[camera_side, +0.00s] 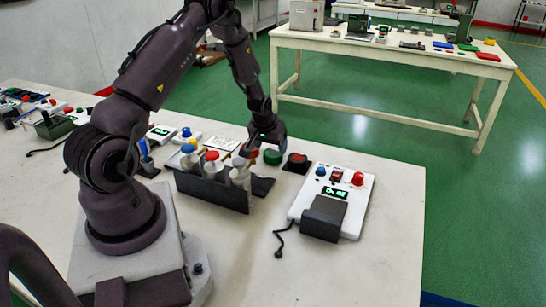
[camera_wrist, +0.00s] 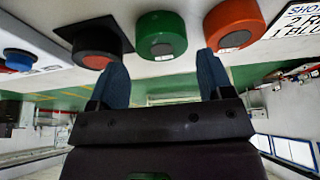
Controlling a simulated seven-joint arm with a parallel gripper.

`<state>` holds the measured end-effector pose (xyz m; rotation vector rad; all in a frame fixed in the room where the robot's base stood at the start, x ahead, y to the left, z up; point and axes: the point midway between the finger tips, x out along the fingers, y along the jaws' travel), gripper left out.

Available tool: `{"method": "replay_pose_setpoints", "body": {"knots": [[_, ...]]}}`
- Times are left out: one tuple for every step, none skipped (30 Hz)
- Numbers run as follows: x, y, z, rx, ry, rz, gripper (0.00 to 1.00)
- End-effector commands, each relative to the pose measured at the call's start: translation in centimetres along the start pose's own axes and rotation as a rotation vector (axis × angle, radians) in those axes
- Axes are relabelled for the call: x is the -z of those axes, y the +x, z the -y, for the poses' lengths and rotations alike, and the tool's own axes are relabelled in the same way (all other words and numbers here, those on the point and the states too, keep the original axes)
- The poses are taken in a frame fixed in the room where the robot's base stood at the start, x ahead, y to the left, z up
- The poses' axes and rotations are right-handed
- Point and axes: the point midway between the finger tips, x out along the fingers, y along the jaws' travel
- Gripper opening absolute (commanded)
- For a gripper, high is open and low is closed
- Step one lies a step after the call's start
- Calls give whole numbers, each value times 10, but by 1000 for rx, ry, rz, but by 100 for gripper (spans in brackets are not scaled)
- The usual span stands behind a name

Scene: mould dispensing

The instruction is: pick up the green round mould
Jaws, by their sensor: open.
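The green round mould (camera_wrist: 162,36) stands on the white table, between two other round moulds in the wrist view. In the side view the green mould (camera_side: 273,157) is just below and beside my gripper (camera_side: 266,138). My gripper (camera_wrist: 160,62) is open and empty in the wrist view. Its two blue fingers point toward the green mould, one to each side in the picture, and appear short of it. Whether the fingers overlap it in height I cannot tell.
An orange round mould (camera_wrist: 235,26) is to the right and a black one with a red centre (camera_wrist: 97,42) on a dark pad to the left. A rack with bottles (camera_side: 210,192) and a white device (camera_side: 354,208) with a display stand nearby. A printed card (camera_wrist: 297,22) lies at the right.

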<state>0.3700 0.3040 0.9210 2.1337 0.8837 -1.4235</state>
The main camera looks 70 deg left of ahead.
Motion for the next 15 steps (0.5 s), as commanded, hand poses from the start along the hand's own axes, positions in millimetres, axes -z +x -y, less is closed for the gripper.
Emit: {"method": "replay_pose_setpoints", "body": {"knots": [[0,9,1,1,0,3,73],[0,14,1,1,0,3,73],[1,20,2,1,0,3,73],[2,25,2,1,0,2,73],[1,29,2,1,0,3,73],[2,34,2,1,0,2,73],[2,37,2,1,0,2,73],[2,39,2,1,0,2,73],[2,41,2,1,0,2,73],[2,42,2,1,0,1,73],[2,43,2,0,0,1,73],[2,43,2,0,0,1,73],[2,43,2,0,0,1,73],[2,43,2,0,0,1,73],[2,43,2,0,0,1,73]]}}
